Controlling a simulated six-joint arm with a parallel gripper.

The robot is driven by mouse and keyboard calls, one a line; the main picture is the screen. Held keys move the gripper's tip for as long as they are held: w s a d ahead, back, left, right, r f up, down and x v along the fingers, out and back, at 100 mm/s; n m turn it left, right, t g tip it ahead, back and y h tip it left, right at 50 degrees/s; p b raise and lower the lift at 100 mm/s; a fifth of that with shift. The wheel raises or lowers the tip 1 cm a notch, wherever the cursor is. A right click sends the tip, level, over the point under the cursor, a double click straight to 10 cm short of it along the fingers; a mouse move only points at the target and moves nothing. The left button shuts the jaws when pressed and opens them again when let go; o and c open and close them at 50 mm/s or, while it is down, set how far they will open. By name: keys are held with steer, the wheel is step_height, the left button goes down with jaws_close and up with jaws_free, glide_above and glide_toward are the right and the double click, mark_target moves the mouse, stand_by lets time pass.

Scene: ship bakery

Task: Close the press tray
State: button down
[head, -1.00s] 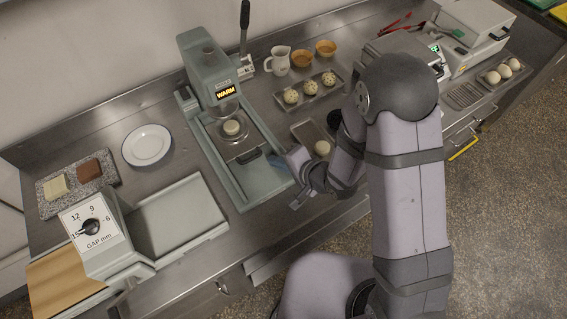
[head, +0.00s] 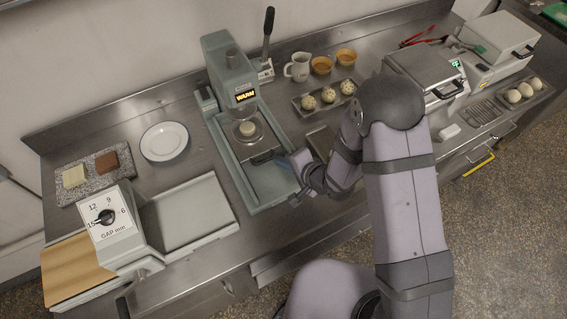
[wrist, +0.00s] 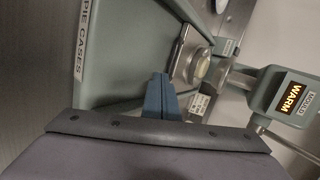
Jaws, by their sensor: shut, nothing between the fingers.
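The grey-green press (head: 228,75) stands against the wall with a lit WARM display. Its metal tray (head: 262,146) sits on the press's long base, partly out in front of the head, carrying a round mould with a pale dough piece (head: 247,129). The tray also shows in the wrist view (wrist: 181,60).
To the left are a white plate (head: 165,142), a granite slab (head: 66,192) with two blocks, and a machine with a gap dial (head: 106,218). Behind my arm stand a jug (head: 298,68), bowls and a tray of dough balls (head: 308,108). The press lever (head: 267,35) stands upright.

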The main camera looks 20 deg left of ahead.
mark_target(271, 151)
steer(key=w+a, duration=0.3)
steer(key=shift+r, duration=0.15)
steer(key=shift+r, duration=0.15)
steer(key=shift+d+r+p, duration=0.25)
steer(key=shift+r+p, duration=0.05)
steer(key=shift+p, duration=0.2)
steer(key=p+v, duration=0.2)
steer(key=v, duration=0.2)
steer(key=p+v, duration=0.3)
steer(key=v, duration=0.2)
steer(key=shift+s+d+f, duration=0.2)
steer(key=shift+s+f, duration=0.05)
steer(key=shift+s, duration=0.05)
